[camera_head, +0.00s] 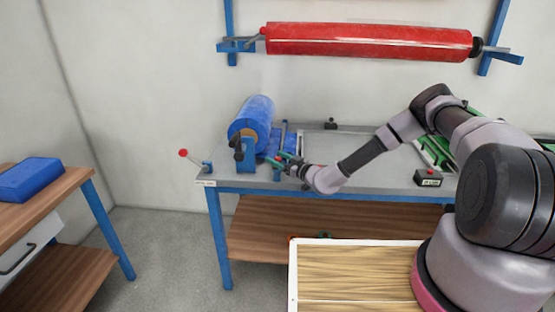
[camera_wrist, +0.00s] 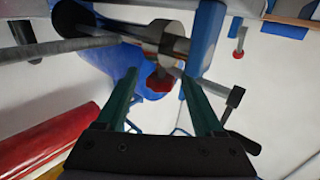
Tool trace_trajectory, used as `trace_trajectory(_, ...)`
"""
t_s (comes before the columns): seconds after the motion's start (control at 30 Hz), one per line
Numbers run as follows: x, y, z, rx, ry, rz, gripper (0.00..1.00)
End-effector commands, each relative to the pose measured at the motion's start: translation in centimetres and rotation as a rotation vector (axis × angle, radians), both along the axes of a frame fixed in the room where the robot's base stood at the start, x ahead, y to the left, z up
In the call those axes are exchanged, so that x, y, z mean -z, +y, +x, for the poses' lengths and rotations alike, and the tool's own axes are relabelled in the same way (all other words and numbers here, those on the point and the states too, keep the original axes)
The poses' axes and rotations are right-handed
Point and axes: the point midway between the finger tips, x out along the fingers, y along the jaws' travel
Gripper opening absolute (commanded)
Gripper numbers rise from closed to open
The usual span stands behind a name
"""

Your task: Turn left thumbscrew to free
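A red lobed knob (camera_wrist: 160,82), which looks like the thumbscrew, sits below a grey round collar (camera_wrist: 165,36) on the roll shaft. It shows in the wrist view between my fingertips; I cannot tell whether they reach it or touch it. My gripper (camera_wrist: 158,76) is open, with its two green fingers apart and nothing clearly held. In the head view my gripper (camera_head: 283,160) is at the bench's left part, just right of the blue film roll (camera_head: 256,114). The knob is not clear in the head view.
A black crank-like handle (camera_wrist: 236,97) is close to the right finger in the wrist view. A blue bracket (camera_wrist: 206,36) stands behind the fingers. A red-balled lever (camera_head: 183,153) sticks out at the bench's left end. A red roll (camera_head: 365,40) hangs on the wall.

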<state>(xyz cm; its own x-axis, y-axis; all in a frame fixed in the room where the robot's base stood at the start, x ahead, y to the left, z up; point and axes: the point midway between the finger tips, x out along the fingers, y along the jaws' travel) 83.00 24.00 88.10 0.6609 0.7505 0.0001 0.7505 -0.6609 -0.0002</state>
Motion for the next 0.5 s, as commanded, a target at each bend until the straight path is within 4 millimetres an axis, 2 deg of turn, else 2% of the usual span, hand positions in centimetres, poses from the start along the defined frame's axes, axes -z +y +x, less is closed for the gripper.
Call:
trace_trajectory(0.27,0.0,-0.6,-0.4,0.000,0.001,-0.001,0.69)
trace_trajectory(0.5,0.1,-4.0,-3.3,0.002,0.004,0.000,0.69)
